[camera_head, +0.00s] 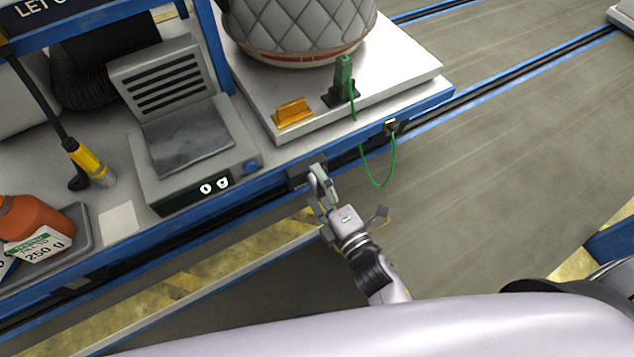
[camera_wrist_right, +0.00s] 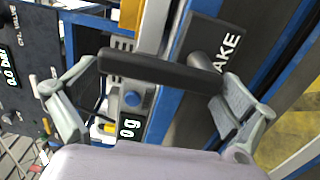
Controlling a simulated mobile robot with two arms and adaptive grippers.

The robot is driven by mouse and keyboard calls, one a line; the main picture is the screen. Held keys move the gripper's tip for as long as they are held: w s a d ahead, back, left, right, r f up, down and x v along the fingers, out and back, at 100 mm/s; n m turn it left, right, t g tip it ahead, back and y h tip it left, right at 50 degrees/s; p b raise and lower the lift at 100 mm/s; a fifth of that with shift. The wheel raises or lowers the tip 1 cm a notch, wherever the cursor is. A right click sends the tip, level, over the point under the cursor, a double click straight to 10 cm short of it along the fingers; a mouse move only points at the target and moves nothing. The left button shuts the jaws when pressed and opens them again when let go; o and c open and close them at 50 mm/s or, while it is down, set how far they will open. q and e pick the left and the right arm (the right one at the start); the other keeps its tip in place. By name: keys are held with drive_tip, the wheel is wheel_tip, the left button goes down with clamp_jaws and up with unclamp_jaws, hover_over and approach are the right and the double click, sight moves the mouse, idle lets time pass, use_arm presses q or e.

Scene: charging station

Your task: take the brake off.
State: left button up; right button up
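The black brake plate (camera_head: 300,179), with part of the word "BRAKE" readable in the right wrist view (camera_wrist_right: 213,38), is on the side of the blue-edged cart. A dark bar-shaped lever handle (camera_wrist_right: 150,68) sticks out from it and lies crosswise in front of the wrist camera. My right gripper (camera_head: 350,194) is at the plate. In the wrist view its fingers (camera_wrist_right: 160,78) are spread, one near each end of the handle, with no clear grip on it. In the head view the handle is hard to tell from the gripper. My left gripper is out of view.
A scale (camera_head: 200,187) reading "0 g", an orange bottle (camera_head: 36,218) and a yellow-handled tool (camera_head: 90,163) are on the cart. A green cable (camera_head: 378,183) hangs in a loop right of the plate. Open floor lies to the right.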

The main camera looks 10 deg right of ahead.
drive_tip(key=shift+s+d, duration=0.1)
drive_tip(key=v, duration=1.1)
drive_tip(key=shift+s, duration=0.4)
